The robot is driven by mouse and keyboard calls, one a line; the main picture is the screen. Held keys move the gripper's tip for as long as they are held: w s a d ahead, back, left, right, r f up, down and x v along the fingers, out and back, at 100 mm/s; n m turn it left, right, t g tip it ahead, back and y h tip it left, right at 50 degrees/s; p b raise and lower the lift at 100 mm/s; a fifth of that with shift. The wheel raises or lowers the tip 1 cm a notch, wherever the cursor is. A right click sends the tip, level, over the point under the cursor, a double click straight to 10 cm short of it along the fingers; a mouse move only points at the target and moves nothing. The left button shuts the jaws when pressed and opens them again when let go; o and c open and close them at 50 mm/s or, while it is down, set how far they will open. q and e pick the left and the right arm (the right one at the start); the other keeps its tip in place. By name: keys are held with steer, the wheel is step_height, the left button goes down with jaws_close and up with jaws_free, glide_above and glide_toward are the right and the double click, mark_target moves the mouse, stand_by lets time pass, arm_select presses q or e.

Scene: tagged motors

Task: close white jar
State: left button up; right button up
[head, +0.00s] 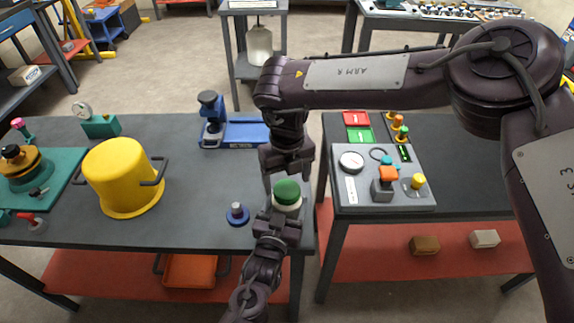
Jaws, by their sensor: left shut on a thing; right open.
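The white jar (290,209) is near the right edge of the left table. A green lid (287,191) sits at its top; I cannot tell whether it is tightened. My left gripper (281,214) comes up from the bottom of the picture and is shut on the jar body, hiding its lower part. My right gripper (287,176) reaches in from above, pointing down just over the lid. It is open, and I cannot tell whether its fingers touch the lid.
A yellow pot (122,180), a blue device (238,133) and a small blue-based knob piece (238,213) stand on the left table (195,190). A grey control panel (382,178) lies on the right table, across a narrow gap. My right arm spans above it.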

steer(key=shift+f, duration=1.4)
steer(key=c, duration=1)
steer(key=m, duration=0.5)
steer(key=shift+a, duration=0.1)
steer(key=m, duration=0.3)
steer(key=o, duration=1.1)
